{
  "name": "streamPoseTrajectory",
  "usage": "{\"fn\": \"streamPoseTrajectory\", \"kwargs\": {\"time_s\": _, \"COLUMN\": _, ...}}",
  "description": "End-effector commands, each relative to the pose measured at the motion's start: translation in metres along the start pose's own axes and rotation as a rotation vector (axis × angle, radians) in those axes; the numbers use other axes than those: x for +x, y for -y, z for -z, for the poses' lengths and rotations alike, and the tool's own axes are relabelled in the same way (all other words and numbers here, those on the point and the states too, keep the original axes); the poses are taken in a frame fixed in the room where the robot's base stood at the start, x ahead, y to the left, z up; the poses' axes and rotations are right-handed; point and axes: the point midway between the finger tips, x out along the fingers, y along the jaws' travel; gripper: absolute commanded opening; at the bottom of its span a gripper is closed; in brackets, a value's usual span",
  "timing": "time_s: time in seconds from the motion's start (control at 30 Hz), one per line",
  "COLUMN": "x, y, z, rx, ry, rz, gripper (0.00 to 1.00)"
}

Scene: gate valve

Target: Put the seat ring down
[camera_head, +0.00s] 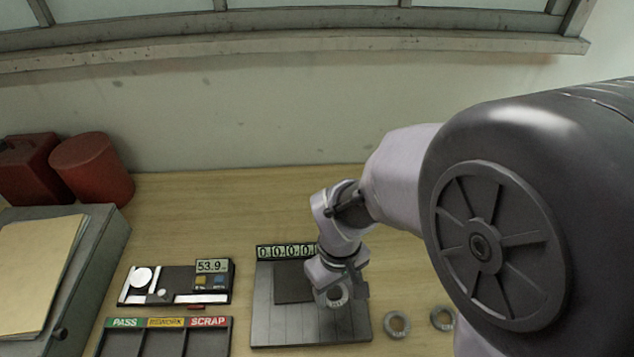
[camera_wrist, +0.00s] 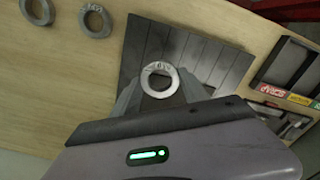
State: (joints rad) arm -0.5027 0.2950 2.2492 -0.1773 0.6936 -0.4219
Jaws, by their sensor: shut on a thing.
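My gripper (camera_head: 340,285) is shut on a grey metal seat ring (camera_head: 337,302). In the wrist view the ring (camera_wrist: 160,69) sits flat-facing the camera between the two fingers of my gripper (camera_wrist: 160,94), with faint markings on its rim. The ring is over the right part of a grey slatted plate (camera_head: 265,315), which also shows in the wrist view (camera_wrist: 180,47). A dark square pad (camera_head: 290,288) lies on this plate, partly hidden by my gripper. I cannot tell how far the ring is above the plate.
Two loose rings (camera_head: 397,314) (camera_head: 442,308) lie right of the plate. A numeric display (camera_head: 285,251) stands at the plate's back edge. Left are a gauge reading 53.9 (camera_head: 212,267) and a tray (camera_head: 165,324) labelled PASS, REWORK and SCRAP. Bare table lies behind.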

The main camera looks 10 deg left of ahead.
Motion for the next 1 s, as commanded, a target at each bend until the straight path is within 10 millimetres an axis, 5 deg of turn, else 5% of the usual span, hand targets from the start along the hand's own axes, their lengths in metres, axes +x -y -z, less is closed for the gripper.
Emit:
{"fn": "streamPoseTrajectory", "kwargs": {"time_s": 0.2, "x": 0.007, "y": 0.012, "z": 0.063, "rx": -0.001, "ry": -0.001, "rz": 0.0, "gripper": 0.02}}
{"fn": "streamPoseTrajectory", "kwargs": {"time_s": 0.4, "x": 0.011, "y": 0.016, "z": 0.085, "rx": 0.0, "ry": 0.002, "rz": 0.0, "gripper": 0.02}}
{"fn": "streamPoseTrajectory", "kwargs": {"time_s": 0.57, "x": 0.045, "y": 0.016, "z": 0.083, "rx": 0.0, "ry": 0.003, "rz": 0.0, "gripper": 0.02}}
{"fn": "streamPoseTrajectory", "kwargs": {"time_s": 0.9, "x": 0.048, "y": 0.016, "z": 0.083, "rx": 0.0, "ry": 0.0, "rz": 0.0, "gripper": 0.02}}
{"fn": "streamPoseTrajectory", "kwargs": {"time_s": 0.93, "x": 0.047, "y": 0.016, "z": 0.083, "rx": 0.0, "ry": 0.0, "rz": 0.0, "gripper": 0.56}}
{"fn": "streamPoseTrajectory", "kwargs": {"time_s": 1.0, "x": 0.046, "y": 0.016, "z": 0.083, "rx": 0.0, "ry": 0.0, "rz": 0.0, "gripper": 0.69}}
